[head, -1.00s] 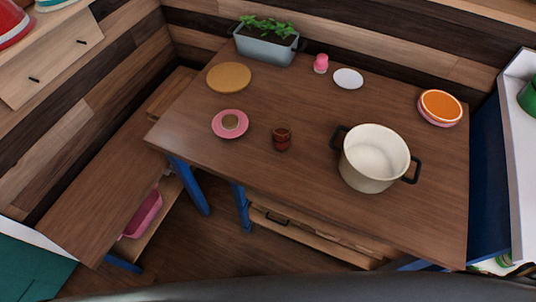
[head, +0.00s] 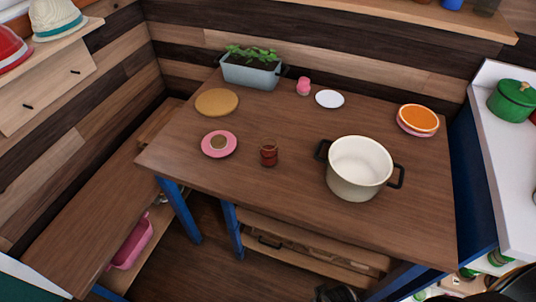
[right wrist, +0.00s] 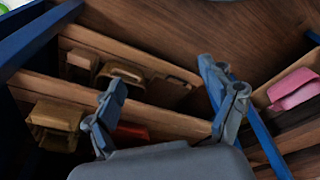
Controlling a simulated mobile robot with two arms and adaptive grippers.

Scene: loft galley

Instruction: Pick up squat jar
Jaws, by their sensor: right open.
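A small reddish-brown jar (head: 269,153), the likely squat jar, stands upright on the wooden table (head: 290,200) in the head view. It is between a pink saucer and a cream pot, apart from both. My right gripper (right wrist: 158,82) shows in the right wrist view with its fingers spread and nothing between them. The table's underside and low shelf lie beyond it, and the jar is not visible there. A dark shape at the bottom edge of the head view may be part of my right arm. My left gripper is not in view.
The cream pot (head: 359,168) with black handles stands right of the jar. The pink saucer (head: 220,144) lies left. A tan round mat (head: 217,102), planter (head: 250,72), pink shaker (head: 303,87), white plate (head: 329,99) and orange-topped dishes (head: 418,120) are farther back. The table front is clear.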

